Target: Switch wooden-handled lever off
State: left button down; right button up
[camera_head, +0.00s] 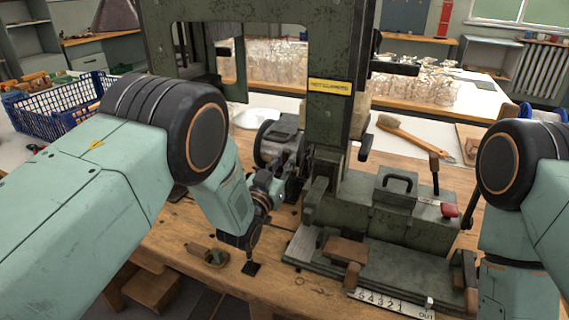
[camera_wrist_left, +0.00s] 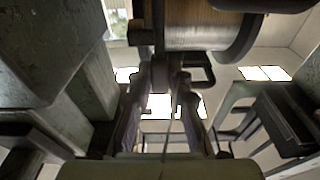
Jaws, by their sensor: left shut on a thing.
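My left gripper (camera_head: 276,183) is beside the dark motor (camera_head: 281,140) on the left of the green machine (camera_head: 336,115), mostly hidden behind my own wrist in the head view. In the left wrist view its two fingers (camera_wrist_left: 163,85) are closed in around a small dark part, which seems to be the lever. Its wooden handle does not show clearly between the fingers. A round drum-like body (camera_wrist_left: 195,30) with a tan side is just above the fingertips. My right arm is at the right edge of the head view, and its gripper is out of sight.
The machine's heavy base stands on the wooden bench (camera_head: 290,290). A small wood-and-brass piece (camera_head: 208,255) is near the bench's front edge. A blue crate (camera_head: 62,108) is at the back left. A brush (camera_head: 415,135) lies at the back right.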

pick_arm(q)
jog(key=c, duration=1.2)
grip_release()
jog(key=shift+v, duration=3.7)
